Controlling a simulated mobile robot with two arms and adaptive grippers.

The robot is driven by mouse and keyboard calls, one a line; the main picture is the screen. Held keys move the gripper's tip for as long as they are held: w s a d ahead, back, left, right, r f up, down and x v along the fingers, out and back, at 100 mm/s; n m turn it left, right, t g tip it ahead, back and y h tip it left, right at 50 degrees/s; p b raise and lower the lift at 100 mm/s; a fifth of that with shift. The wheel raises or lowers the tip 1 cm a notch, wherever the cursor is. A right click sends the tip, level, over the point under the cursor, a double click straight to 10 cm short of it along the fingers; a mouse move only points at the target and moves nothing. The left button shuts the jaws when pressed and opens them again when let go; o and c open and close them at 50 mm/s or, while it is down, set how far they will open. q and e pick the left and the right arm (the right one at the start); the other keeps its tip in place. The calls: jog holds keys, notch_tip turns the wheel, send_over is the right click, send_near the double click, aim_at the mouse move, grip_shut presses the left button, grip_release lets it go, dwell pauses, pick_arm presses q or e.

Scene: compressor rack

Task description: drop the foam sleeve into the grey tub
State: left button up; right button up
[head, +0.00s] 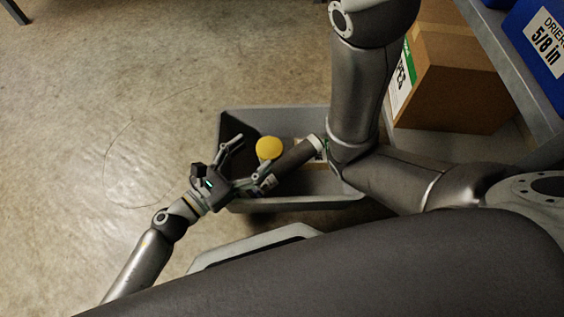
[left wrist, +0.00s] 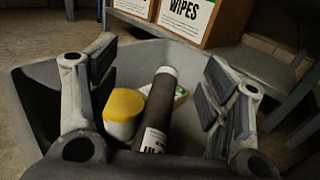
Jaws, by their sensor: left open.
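The grey tub (head: 300,204) stands on the floor; its wall also fills much of the left wrist view (left wrist: 150,55). A dark tube with a pale end and a white label, apparently the foam sleeve (head: 297,157), lies slanted within the tub's outline. In the left wrist view the sleeve (left wrist: 160,108) shows between the fingers, apart from both. My left gripper (head: 254,162) is open over the tub; its fingers (left wrist: 160,95) are spread wide and empty. Whether the sleeve rests on the tub's bottom cannot be told. My right gripper is not in view.
A yellow-topped white container (head: 269,147) is in the tub beside the sleeve, with a small box (left wrist: 180,96) behind. A cardboard box (head: 455,80) stands right of the tub, under a shelf with a blue bin (head: 540,40). Floor at left is clear.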

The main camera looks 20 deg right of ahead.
pick_arm(q)
jog(key=v, duration=1.2)
